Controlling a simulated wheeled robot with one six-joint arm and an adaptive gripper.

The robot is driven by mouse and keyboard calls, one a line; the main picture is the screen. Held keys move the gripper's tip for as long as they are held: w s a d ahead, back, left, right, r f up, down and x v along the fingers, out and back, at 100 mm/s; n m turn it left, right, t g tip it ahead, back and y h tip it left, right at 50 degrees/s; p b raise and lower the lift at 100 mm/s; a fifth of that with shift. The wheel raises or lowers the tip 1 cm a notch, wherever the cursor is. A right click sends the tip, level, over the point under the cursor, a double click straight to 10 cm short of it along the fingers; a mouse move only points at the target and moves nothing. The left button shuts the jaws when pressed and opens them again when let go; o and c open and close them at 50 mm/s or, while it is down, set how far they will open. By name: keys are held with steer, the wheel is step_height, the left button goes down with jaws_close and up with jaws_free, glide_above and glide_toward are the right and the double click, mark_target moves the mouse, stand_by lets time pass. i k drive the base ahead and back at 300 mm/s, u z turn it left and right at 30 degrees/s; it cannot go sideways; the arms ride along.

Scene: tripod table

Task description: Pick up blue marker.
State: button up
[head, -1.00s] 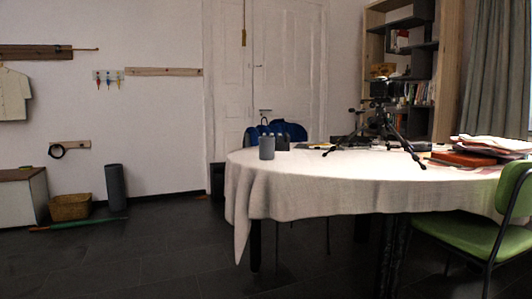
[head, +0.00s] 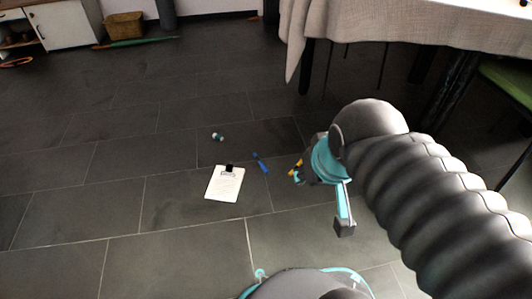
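The blue marker (head: 261,162) lies on the dark tiled floor in the head view, to the right of a white clipboard. My gripper (head: 321,202) is to the right of the marker in the picture, apart from it. One finger with a grey pad points down toward the front; the other side is partly hidden by the teal gripper body. The fingers look spread, and nothing shows between them.
The clipboard (head: 225,184) lies left of the marker. A small white and teal item (head: 217,137) lies behind it. A small yellow and black piece (head: 297,167) shows beside my gripper; I cannot tell whether it lies on the floor. A cloth-covered table (head: 420,22) stands at the back right.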

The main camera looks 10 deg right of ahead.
mark_target(257, 158)
steer(key=u, duration=0.1)
steer(key=k, duration=0.45)
steer(key=z, duration=0.95)
steer(key=i, duration=1.35)
steer(key=u, duration=0.4)
